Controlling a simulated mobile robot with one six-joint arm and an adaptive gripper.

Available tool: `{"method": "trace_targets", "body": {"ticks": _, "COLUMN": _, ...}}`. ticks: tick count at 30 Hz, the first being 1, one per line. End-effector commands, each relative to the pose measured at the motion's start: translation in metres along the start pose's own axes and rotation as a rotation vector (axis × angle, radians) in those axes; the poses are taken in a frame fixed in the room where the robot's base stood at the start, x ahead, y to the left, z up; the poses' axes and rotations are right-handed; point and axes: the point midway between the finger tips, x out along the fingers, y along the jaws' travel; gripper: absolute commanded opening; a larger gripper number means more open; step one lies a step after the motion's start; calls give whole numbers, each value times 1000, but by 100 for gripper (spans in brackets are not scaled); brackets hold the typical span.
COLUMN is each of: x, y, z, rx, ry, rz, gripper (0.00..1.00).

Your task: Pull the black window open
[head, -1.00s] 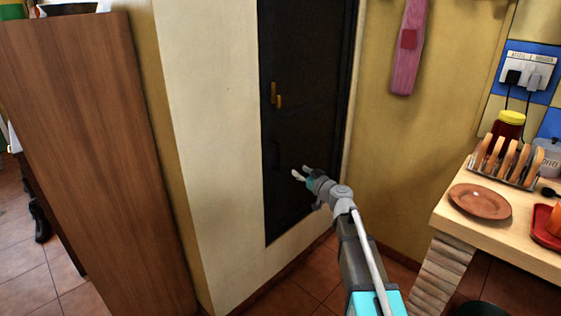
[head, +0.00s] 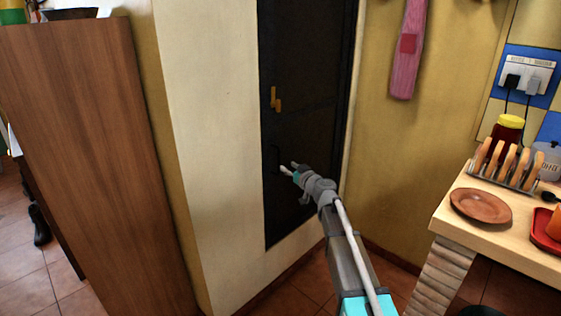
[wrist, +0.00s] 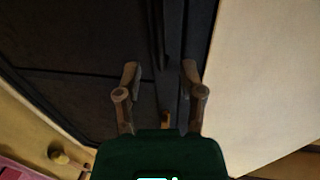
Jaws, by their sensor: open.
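The black window (head: 312,60) is a tall dark panel set in the cream wall, and it looks closed. A brass latch (head: 276,99) sits near its left edge. A thin dark handle (head: 275,157) is below the latch and also shows in the wrist view (wrist: 158,35). My gripper (head: 287,168) is open and empty, just in front of the panel by the handle. In the wrist view my gripper (wrist: 160,72) has its fingers spread, with the handle beyond and between them. Whether a finger touches the panel cannot be told.
A wooden cabinet (head: 95,150) stands at the left. At the right, a counter (head: 450,222) holds a brown plate (head: 480,206), a toast rack (head: 503,168) and a red tray (head: 546,230). A pink board (head: 409,50) hangs on the yellow wall. Tiled floor lies below.

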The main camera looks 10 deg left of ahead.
Motion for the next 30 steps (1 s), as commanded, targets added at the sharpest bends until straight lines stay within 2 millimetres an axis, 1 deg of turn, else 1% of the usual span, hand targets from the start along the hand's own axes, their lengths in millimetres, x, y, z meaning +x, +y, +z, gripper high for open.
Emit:
{"method": "trace_targets", "body": {"ticks": 1, "x": 12, "y": 1, "z": 0, "rx": 0, "ry": 0, "rz": -2, "gripper": 51}}
{"method": "trace_targets", "body": {"ticks": 3, "x": 23, "y": 0, "z": 0, "rx": 0, "ry": 0, "rz": -3, "gripper": 51}}
{"method": "trace_targets", "body": {"ticks": 9, "x": 50, "y": 1, "z": 0, "rx": 0, "ry": 0, "rz": -1, "gripper": 51}}
{"method": "trace_targets", "body": {"ticks": 12, "x": 59, "y": 0, "z": 0, "rx": 0, "ry": 0, "rz": -2, "gripper": 51}}
{"method": "trace_targets", "body": {"ticks": 18, "x": 69, "y": 0, "z": 0, "rx": 0, "ry": 0, "rz": -1, "gripper": 51}}
{"method": "trace_targets", "body": {"ticks": 28, "x": 70, "y": -1, "z": 0, "rx": 0, "ry": 0, "rz": -1, "gripper": 51}}
{"method": "trace_targets", "body": {"ticks": 29, "x": 70, "y": -1, "z": 0, "rx": 0, "ry": 0, "rz": -1, "gripper": 47}}
{"method": "trace_targets", "body": {"ticks": 30, "x": 70, "y": 0, "z": 0, "rx": 0, "ry": 0, "rz": -1, "gripper": 40}}
